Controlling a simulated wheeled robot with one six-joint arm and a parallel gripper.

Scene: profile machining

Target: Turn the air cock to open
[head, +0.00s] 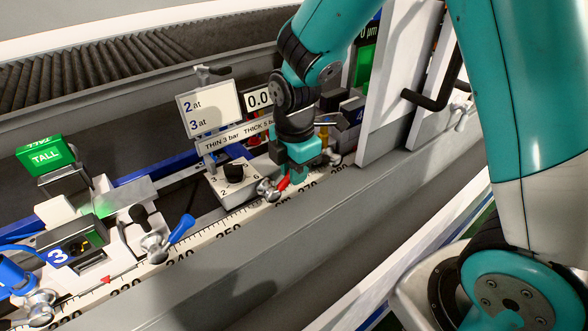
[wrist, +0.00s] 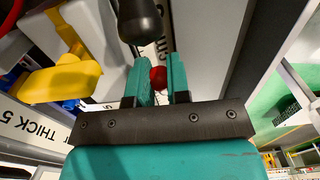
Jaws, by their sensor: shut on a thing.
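A small cock with a red handle (head: 284,184) sits on a metal body (head: 266,190) beside the ruler scale in the head view. My gripper (head: 298,174) reaches down at that spot from above. In the wrist view, my gripper's two teal fingers (wrist: 161,76) are closed on the red handle (wrist: 158,77), whose rounded end shows between them. The rest of the handle is hidden by the fingers. I cannot tell the handle's exact angle. Another cock with a blue handle (head: 181,228) stands further left, apart from my gripper.
A grey box with a black knob (head: 234,172) and numbers stands just left of my gripper. A white sign (head: 208,110) reads 2 at and 3 at. White upright panels (head: 399,80) rise at the right. The grey ledge (head: 270,250) in front is clear.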

